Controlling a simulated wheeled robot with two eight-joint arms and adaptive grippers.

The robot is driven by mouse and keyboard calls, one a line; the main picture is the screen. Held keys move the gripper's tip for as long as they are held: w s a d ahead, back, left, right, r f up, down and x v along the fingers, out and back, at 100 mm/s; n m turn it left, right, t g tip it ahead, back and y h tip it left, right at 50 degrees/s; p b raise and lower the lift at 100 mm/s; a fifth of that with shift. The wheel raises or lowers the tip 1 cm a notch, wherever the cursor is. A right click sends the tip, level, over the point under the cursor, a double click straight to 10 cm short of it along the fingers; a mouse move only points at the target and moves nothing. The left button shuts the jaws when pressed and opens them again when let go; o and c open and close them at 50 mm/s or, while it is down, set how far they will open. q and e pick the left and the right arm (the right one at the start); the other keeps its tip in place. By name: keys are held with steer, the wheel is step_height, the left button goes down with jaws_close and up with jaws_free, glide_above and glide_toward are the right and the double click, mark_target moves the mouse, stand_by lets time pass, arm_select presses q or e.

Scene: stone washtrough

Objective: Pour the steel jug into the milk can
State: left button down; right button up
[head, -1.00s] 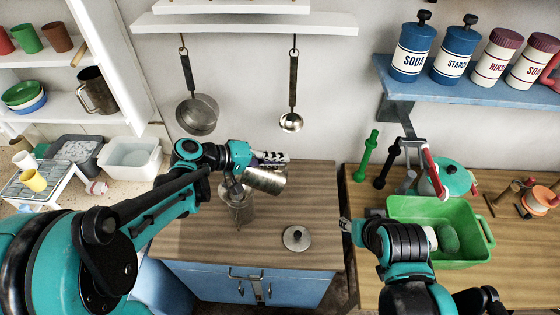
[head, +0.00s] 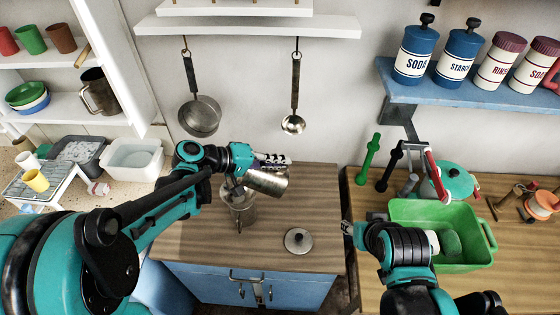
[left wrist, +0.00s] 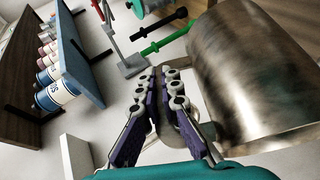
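The steel jug (head: 268,181) is held up by my left gripper (head: 272,160), tilted strongly to the left. Its mouth end is over the milk can (head: 241,212), a grey metal can standing on the wooden counter. In the left wrist view the purple fingers (left wrist: 165,108) are closed around the handle of the jug (left wrist: 255,75). I cannot see the jug's contents or any stream. The can's round lid (head: 298,240) lies on the counter to the right of the can. My right gripper (head: 346,228) is near the counter's right edge; its fingers are too small to judge.
A green tub (head: 462,262) stands on the right-hand table, beside my right arm. A pan (head: 199,115) and a ladle (head: 293,122) hang on the wall behind. A gap separates the two counters. The counter is bare around the lid.

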arm_select(q)
steer(key=shift+a, duration=0.1)
steer(key=shift+a+f+b, duration=0.1)
steer(key=shift+a+b, duration=0.1)
steer(key=shift+b, duration=0.3)
steer(key=shift+a+h+b, duration=0.2)
steer(key=shift+h+b, duration=0.15)
steer(key=shift+h, duration=0.15)
steer(key=shift+a, duration=0.15)
stand_by(0.7)
steer(key=shift+a+n+t+h+b, duration=0.3)
steer(key=shift+h+b, duration=0.1)
steer(key=shift+b, duration=0.35)
steer(key=shift+a, duration=0.15)
steer(key=shift+b, duration=0.3)
stand_by(0.7)
